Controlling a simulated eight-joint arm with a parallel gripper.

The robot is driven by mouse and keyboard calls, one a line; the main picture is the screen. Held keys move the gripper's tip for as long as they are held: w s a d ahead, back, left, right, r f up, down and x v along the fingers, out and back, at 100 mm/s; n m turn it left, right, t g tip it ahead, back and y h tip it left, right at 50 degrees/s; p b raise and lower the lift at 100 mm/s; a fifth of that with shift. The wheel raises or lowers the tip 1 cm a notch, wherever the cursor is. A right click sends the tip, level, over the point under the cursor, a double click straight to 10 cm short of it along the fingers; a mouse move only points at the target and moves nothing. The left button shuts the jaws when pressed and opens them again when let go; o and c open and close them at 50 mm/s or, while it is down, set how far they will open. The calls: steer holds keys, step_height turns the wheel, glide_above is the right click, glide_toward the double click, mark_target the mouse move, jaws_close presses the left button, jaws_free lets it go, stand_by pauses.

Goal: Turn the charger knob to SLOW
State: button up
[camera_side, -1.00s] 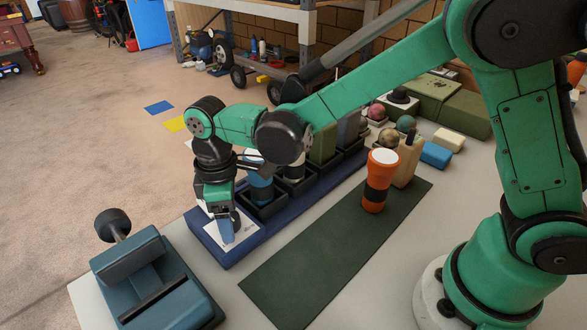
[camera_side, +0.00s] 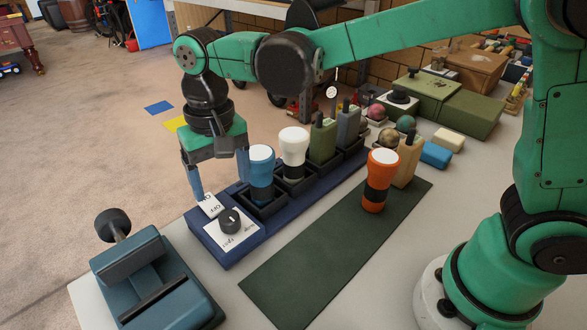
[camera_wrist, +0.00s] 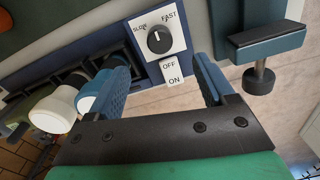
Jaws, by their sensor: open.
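The charger (camera_side: 230,258) is a dark blue base with a row of bays. At its near end is a white dial plate with a black round knob (camera_side: 230,221). In the wrist view the knob (camera_wrist: 160,39) stands between the labels SLOW, on the left, and FAST, on the right. Its white mark appears to point roughly up, between the two labels. A white OFF/ON switch (camera_wrist: 171,73) sits beside the dial. My gripper (camera_side: 220,188) is open and empty, above and behind the knob, apart from it. Its two blue fingers (camera_wrist: 161,60) spread either side of the switch in the wrist view.
A blue-topped torch (camera_side: 261,172), a white-topped torch (camera_side: 294,147) and two radios stand in the bays. A teal vise-like device (camera_side: 150,285) is at front left.

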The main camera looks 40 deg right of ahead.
step_height(320, 180, up, 6)
steer(key=s+d+r+t, duration=0.3)
steer(key=d, duration=0.4)
steer(key=s+d+f+n+t, duration=0.2)
steer(key=s+d+t, duration=0.2)
steer(key=d, duration=0.4)
steer(key=n+g+y, duration=0.1)
steer(key=n+g, duration=0.3)
steer(key=n, duration=0.2)
glide_toward(259, 153)
steer(key=shift+w+f, duration=0.1)
steer(key=shift+w, duration=0.2)
steer(key=x, duration=1.2)
steer(key=shift+s+f, duration=0.1)
steer(key=shift+s, duration=0.2)
step_height(259, 153, up, 20)
steer(key=shift+r, duration=0.2)
steer(key=shift+s, duration=0.1)
